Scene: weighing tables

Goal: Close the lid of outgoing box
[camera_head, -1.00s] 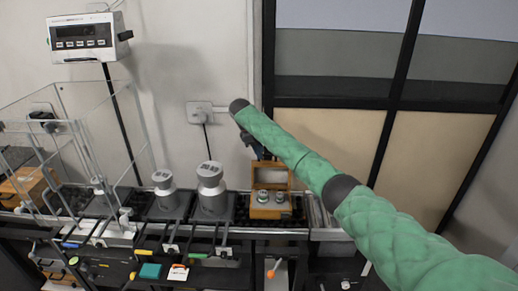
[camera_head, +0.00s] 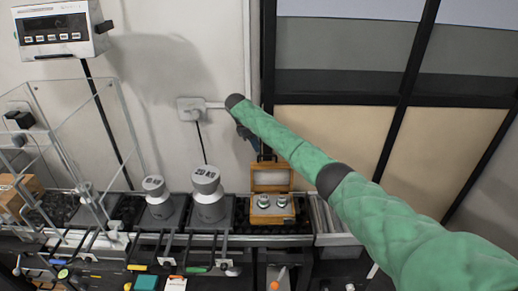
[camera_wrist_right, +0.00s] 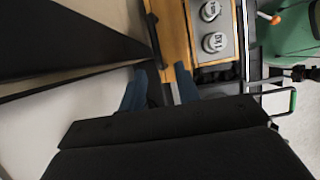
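A wooden box (camera_head: 270,211) stands at the right end of the weighing row, its lid (camera_head: 271,178) standing open at the back. It holds two metal weights (camera_head: 264,201). I take it as the outgoing box. My right gripper (camera_head: 258,147) is behind and above the upright lid, partly hidden by my green-sleeved arm. In the right wrist view the blue fingers (camera_wrist_right: 160,90) are apart, beside the wooden box edge (camera_wrist_right: 176,38). A dark strip shows between them; I cannot tell whether they touch the lid. My left gripper is not in view.
Two large weights (camera_head: 207,194) (camera_head: 158,198) stand on dark scales left of the box. A clear-walled enclosure (camera_head: 75,130) and another wooden box (camera_head: 17,196) are further left. A wall socket (camera_head: 193,110) and black-framed panels (camera_head: 340,145) stand behind.

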